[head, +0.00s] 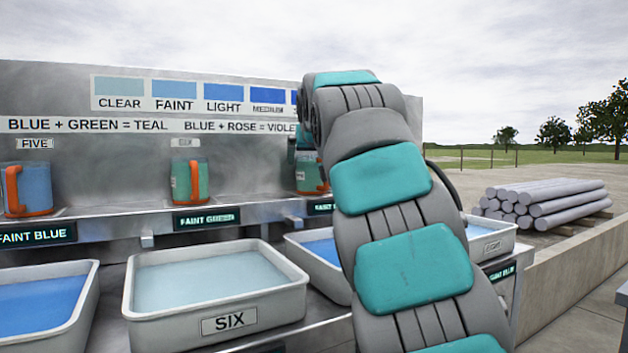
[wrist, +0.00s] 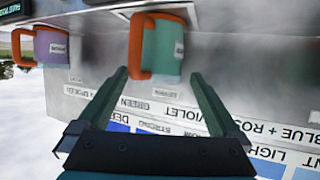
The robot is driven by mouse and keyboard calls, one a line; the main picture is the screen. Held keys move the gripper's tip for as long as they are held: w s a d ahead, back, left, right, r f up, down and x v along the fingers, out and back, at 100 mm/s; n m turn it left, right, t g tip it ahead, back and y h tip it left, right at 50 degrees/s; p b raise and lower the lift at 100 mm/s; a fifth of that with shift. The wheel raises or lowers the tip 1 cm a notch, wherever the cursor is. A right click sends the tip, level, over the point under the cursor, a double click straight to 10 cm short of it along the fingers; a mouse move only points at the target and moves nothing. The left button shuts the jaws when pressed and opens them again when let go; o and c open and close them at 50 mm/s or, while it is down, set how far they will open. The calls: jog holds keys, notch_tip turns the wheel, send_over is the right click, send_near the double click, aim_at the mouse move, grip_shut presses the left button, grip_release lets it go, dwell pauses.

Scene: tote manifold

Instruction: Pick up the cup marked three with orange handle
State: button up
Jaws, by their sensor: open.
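In the wrist view, which is upside down, a green cup (wrist: 163,48) with an orange handle (wrist: 137,45) stands on the shelf beyond my gripper (wrist: 160,75). My gripper is open and empty, its two fingers spread to either side of the cup's line. The cup's small label is too blurred to read, so I cannot tell whether it is marked three. In the head view a green cup (head: 308,176) with an orange handle shows partly behind my arm, which hides my gripper's fingers.
A purple cup (wrist: 53,47) with an orange handle stands beside it in the wrist view. In the head view, a blue cup (head: 35,188) sits under a FIVE sign, and another green cup (head: 200,182) stands mid-shelf. Liquid-filled basins, one marked SIX (head: 140,310), line the front.

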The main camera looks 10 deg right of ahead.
aim_at(313, 161)
jog(key=shift+p+x, duration=0.35)
jog(key=shift+x, duration=2.25)
jog(key=shift+d, duration=0.15)
jog(key=shift+c, duration=0.2)
jog(key=c, duration=1.1)
